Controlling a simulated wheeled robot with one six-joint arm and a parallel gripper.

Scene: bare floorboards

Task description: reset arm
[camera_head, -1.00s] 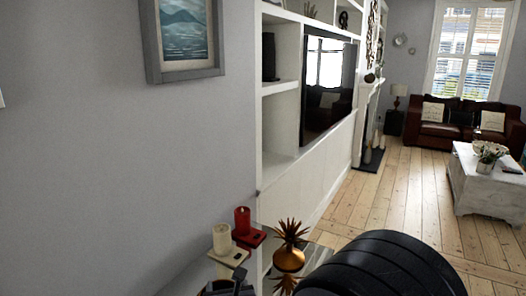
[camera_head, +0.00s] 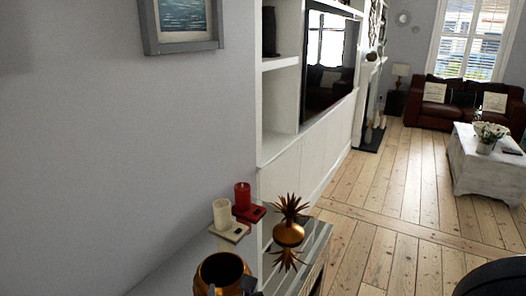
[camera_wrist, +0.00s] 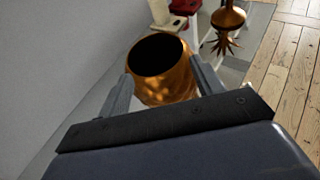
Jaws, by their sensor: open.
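My gripper (camera_wrist: 160,70) is open. Its two grey fingers stand on either side of a copper-coloured pot (camera_wrist: 166,88) with a dark open mouth, in the wrist view. The pot looks upright, and I cannot tell whether the fingertips touch it. In the head view the pot (camera_head: 221,272) stands at the bottom edge, on the near end of a mirrored console (camera_head: 318,240). Only small dark bits of the gripper show beside it there.
A grey wall (camera_head: 120,150) is close on the left. Open floorboards (camera_head: 385,215) lie to the right, before a white coffee table (camera_head: 480,165).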

